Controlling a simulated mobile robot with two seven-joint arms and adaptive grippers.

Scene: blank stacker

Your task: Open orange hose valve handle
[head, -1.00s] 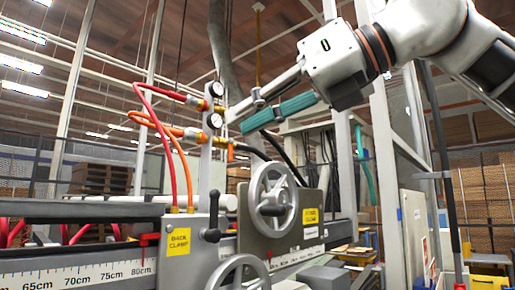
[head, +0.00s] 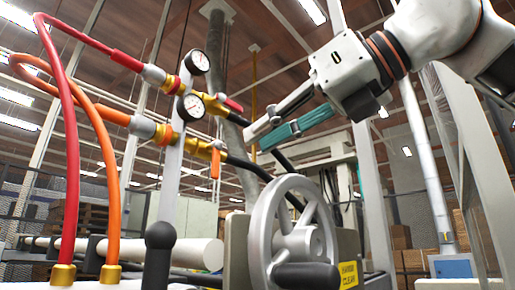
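The orange valve handle (head: 215,163) hangs down from the lower brass valve (head: 195,145), which joins the orange hose (head: 85,105) to a black hose. The handle points down, across the line of the hose. My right gripper (head: 257,135) reaches in from the upper right, with a grey finger part and a teal part pointing down-left. Its tips appear right of and a little above the orange handle, apart from it in the picture. The gap between the fingers is not clear from this side. My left gripper is not in view.
A red handle (head: 233,105) sits on the upper valve, close above, with the red hose (head: 68,130) and two gauges (head: 191,107) beside it. A large grey handwheel (head: 290,235) stands below my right gripper. A black-knobbed lever (head: 159,237) stands lower left.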

